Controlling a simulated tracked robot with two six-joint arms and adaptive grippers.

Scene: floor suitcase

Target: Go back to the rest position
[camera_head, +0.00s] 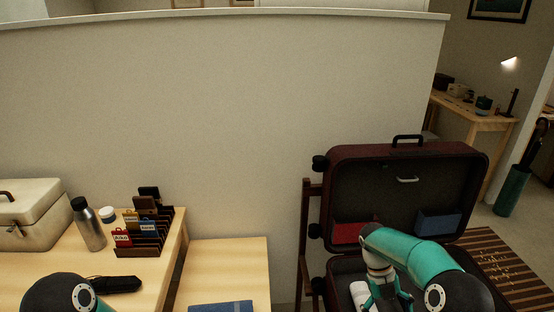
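My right arm comes in from the lower right and bends down over the lower half of the open suitcase (440,155). My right gripper (388,302) points down there, close to a white rolled item (360,296) in the suitcase. Its fingertips run to the bottom edge of the picture, so I cannot tell whether it is open or shut, or whether it touches anything. Only a dark and teal joint of my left arm shows at the lower left. My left gripper is out of view.
A wooden table (40,262) at left bears a cream box (30,215), a steel bottle (88,225), a card rack (140,240) and a black item (118,284). A lower wooden surface (232,262) holds a blue item (222,307). The suitcase lid stands upright, with red and blue items inside.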

